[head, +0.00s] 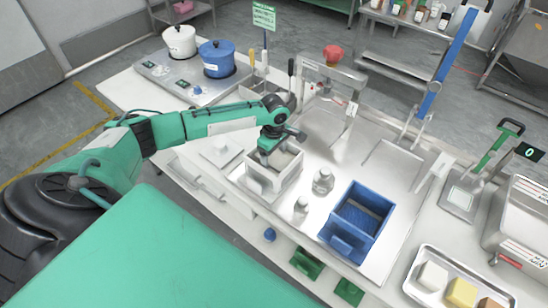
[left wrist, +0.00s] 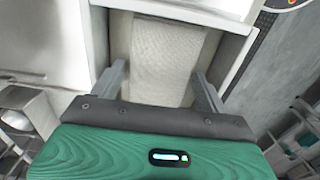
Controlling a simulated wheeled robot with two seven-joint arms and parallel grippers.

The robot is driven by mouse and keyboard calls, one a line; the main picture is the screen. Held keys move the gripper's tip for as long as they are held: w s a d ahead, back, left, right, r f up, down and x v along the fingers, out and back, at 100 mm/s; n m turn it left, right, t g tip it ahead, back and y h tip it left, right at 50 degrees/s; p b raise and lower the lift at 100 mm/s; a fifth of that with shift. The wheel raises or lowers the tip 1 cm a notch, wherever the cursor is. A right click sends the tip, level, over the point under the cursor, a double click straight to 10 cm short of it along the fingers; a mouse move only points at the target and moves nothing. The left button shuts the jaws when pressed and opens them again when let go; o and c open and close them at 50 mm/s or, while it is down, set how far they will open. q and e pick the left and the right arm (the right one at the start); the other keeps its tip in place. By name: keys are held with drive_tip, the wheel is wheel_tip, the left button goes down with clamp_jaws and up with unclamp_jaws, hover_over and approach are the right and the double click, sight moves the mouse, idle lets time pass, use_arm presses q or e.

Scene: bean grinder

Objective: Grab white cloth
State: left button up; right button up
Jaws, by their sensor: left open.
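A white cloth (left wrist: 165,57) with a fine textured weave lies inside a white open box (head: 272,176). The left wrist view shows the cloth between my two fingers, just ahead of them. My left gripper (left wrist: 160,88) is open, its two grey fingers apart on either side of the cloth. In the head view my left gripper (head: 277,150) hangs over the white box and hides most of its inside. I cannot tell whether the fingers touch the cloth. My right gripper is in neither view.
A blue bin (head: 361,212) stands right of the box, with small glass jars (head: 323,181) between them. A white pot (head: 180,41) and a blue pot (head: 216,58) stand at the back left. A tray of blocks (head: 418,281) lies at the front right.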

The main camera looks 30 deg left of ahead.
use_arm(q)
drive_tip(key=c, duration=0.7)
drive_tip(key=shift+r, duration=0.1)
drive_tip(key=shift+c, duration=0.2)
